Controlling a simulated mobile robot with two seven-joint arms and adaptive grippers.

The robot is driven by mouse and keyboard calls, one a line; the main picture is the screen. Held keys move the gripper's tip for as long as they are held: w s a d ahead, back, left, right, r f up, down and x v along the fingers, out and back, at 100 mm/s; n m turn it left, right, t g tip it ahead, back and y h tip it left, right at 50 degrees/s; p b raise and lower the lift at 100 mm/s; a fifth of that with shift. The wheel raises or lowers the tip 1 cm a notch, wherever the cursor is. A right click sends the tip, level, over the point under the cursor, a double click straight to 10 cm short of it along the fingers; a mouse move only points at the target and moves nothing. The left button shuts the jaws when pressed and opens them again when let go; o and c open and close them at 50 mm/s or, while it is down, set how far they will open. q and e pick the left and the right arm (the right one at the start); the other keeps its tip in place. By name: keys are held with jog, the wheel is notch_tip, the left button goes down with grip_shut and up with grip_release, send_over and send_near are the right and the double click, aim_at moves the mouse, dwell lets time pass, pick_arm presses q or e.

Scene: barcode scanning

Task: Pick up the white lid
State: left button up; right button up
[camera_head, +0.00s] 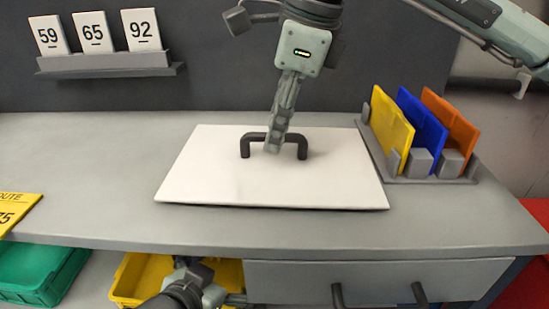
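The white lid (220,175) is a flat white panel lying on the grey worktop, with a dark arched handle (246,148) near its middle. My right gripper (274,146) comes down from above at the handle. Its fingers show edge-on, overlapping the middle of the handle bar and hiding part of it. I cannot tell whether they are closed on the bar. My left gripper (200,278) shows at the bottom, below the worktop's front edge and in front of a yellow bin. Its fingers are not clear.
A grey rack (430,176) with yellow, blue and orange cards stands right of the lid. Number cards 59, 65 and 92 sit on a wall shelf (105,65). A yellow "ROUTE" card (15,212) lies at the left edge. The worktop (90,170) left of the lid is clear.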

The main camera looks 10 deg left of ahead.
jog(key=x, duration=0.2)
jog(key=shift+w+a+f, duration=0.1)
jog(key=shift+f, duration=0.25)
jog(key=shift+c, duration=0.5)
grip_shut()
jog(key=shift+r, duration=0.1)
